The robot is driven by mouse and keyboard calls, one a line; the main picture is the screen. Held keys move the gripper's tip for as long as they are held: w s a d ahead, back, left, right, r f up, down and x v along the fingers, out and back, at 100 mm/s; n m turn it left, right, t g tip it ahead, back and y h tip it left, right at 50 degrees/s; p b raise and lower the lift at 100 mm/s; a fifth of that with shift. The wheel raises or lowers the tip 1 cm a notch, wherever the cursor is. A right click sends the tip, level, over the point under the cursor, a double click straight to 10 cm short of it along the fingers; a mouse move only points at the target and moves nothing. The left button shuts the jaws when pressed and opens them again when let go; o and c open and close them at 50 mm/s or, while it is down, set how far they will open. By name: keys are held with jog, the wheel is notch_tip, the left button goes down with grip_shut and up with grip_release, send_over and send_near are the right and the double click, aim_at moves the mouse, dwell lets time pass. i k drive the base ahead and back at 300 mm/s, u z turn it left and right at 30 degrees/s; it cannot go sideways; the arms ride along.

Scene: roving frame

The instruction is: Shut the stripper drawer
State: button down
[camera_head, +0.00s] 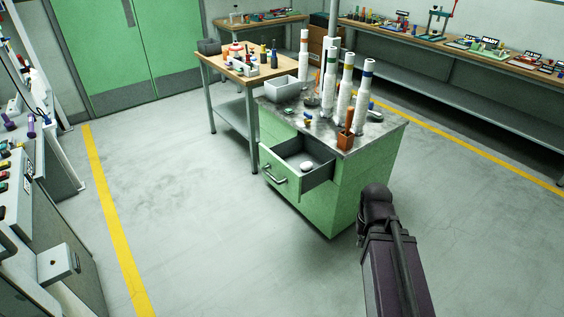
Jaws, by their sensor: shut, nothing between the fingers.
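The stripper drawer (281,185) is pulled out from the upper part of the green cabinet (335,200) in the middle of the view. Its front is green with a pale bar handle (273,174), and it faces lower left. The grey inside shows, with a small white rounded object (306,166) lying in it. I cannot tell whether any label is on the drawer. My dark arm reaches up from the bottom right, in front of the cabinet's right side. My gripper does not show.
White rolls (346,90), a brown-orange holder (345,138) and a grey bin (282,88) stand on the cabinet top. A wooden workbench (243,70) stands behind it at left. Machines line the left edge. The floor (190,220) left of the drawer is clear.

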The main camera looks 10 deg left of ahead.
aim_at(281, 163)
jog(key=z, duration=0.1)
jog(key=i, duration=1.25)
jog(key=u, duration=0.4)
